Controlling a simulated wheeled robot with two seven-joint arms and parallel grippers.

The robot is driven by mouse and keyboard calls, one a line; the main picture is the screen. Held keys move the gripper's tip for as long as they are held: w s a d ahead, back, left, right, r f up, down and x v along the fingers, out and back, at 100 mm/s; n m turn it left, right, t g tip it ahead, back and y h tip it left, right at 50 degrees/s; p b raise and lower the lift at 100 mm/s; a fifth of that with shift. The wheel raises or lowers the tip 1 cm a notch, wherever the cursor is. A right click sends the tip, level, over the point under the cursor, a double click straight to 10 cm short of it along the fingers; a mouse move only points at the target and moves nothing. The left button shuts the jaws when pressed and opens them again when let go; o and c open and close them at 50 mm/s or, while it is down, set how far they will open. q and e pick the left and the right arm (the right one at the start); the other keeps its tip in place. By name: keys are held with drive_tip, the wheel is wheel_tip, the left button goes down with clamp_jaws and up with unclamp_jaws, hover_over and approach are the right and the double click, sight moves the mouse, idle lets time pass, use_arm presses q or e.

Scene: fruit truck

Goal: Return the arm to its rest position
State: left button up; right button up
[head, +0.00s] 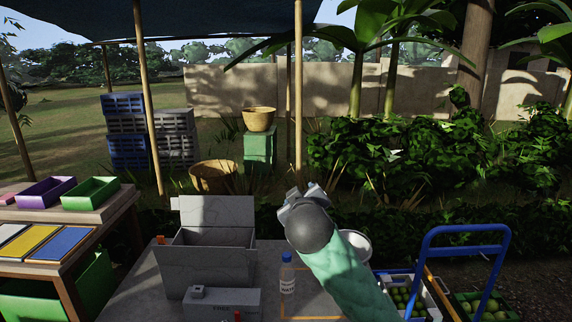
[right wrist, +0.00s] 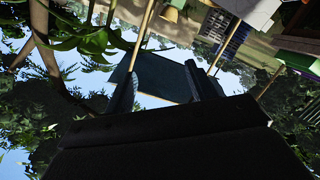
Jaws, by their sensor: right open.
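My right arm, in a green sleeve, comes in from the lower right of the head view and is raised over the table. Its gripper (head: 303,195) points away from me, mostly hidden behind the dark wrist joint. In the right wrist view the two fingers of my right gripper (right wrist: 160,84) stand apart with nothing between them; sky and the dark canopy (right wrist: 165,75) show beyond. That view appears upside down or strongly tilted. My left gripper is not in view.
The grey table (head: 262,278) holds an open grey box (head: 206,265), a smaller grey case (head: 222,305) and a water bottle (head: 287,277). A white bowl (head: 356,245) is partly behind my arm. Fruit crates (head: 482,300) and a blue cart handle (head: 466,228) are at the right.

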drive_tip(key=s+d+f+m+g+y+p, duration=0.15)
drive_tip(key=s+d+f+g, duration=0.3)
drive_tip(key=s+f, duration=0.9)
drive_tip(key=s+d+f+m+g+p, duration=0.15)
drive_tip(key=s+d+f+g, duration=0.3)
drive_tip(key=s+f, duration=0.9)
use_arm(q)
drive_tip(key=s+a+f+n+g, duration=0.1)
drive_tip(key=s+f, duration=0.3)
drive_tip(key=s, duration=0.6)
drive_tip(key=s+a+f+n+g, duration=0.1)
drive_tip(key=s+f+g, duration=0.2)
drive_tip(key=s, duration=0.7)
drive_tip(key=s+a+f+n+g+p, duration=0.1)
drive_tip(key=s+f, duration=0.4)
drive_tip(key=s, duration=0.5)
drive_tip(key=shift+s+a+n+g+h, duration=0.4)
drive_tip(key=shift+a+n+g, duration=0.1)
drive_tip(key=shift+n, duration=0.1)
use_arm(e)
drive_tip(key=s+d+f+m+g, duration=0.1)
drive_tip(key=s+f+g, duration=0.3)
drive_tip(key=s+f, duration=1.4)
drive_tip(key=shift+d+m+g, duration=0.15)
drive_tip(key=shift+m+g, duration=0.25)
drive_tip(key=shift+m, duration=0.1)
